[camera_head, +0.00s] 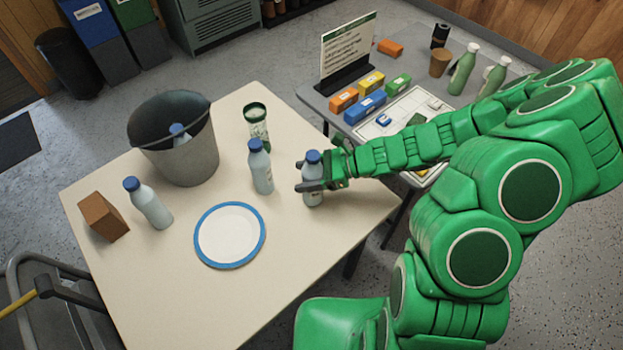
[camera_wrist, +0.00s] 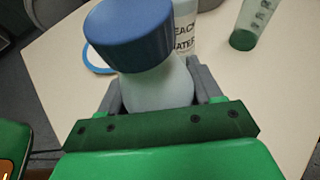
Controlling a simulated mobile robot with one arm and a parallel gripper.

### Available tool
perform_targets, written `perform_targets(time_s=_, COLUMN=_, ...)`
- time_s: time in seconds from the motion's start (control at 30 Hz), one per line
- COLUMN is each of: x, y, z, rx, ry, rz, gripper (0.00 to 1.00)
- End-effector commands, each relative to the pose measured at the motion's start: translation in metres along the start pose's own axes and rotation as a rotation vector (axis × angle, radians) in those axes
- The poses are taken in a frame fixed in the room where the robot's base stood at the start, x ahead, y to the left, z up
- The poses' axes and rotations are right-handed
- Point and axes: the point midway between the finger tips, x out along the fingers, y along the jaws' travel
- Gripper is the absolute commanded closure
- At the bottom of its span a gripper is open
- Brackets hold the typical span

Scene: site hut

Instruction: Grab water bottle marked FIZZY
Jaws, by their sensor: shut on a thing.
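My gripper (camera_head: 318,186) is shut on a blue-capped water bottle (camera_head: 313,170) at the right side of the cream table (camera_head: 285,290). The bottle stands upright, and I cannot tell if it touches the table. In the wrist view the held bottle (camera_wrist: 130,45) fills the space between the fingers, and its marking is hidden. A second blue-capped bottle (camera_head: 260,170) stands just left of it; its label partly reads "EACH WATER" in the wrist view (camera_wrist: 185,27). A third bottle (camera_head: 149,205) stands further left. Another (camera_head: 179,136) is inside the grey bucket (camera_head: 184,160). No FIZZY marking is readable.
A grey table (camera_head: 320,98) behind holds a sign (camera_head: 347,50), coloured boxes (camera_head: 365,107) and green bottles (camera_head: 464,70). The table's front is clear.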

Motion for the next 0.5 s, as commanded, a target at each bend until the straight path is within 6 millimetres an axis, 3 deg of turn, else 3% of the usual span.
perform_targets(time_s=0.27, x=-0.003, y=0.000, z=0.006, rx=0.000, ry=0.000, rz=-0.001, gripper=0.86)
perform_targets(time_s=0.5, x=-0.012, y=-0.001, z=0.027, rx=-0.005, ry=0.000, rz=-0.002, gripper=0.86)
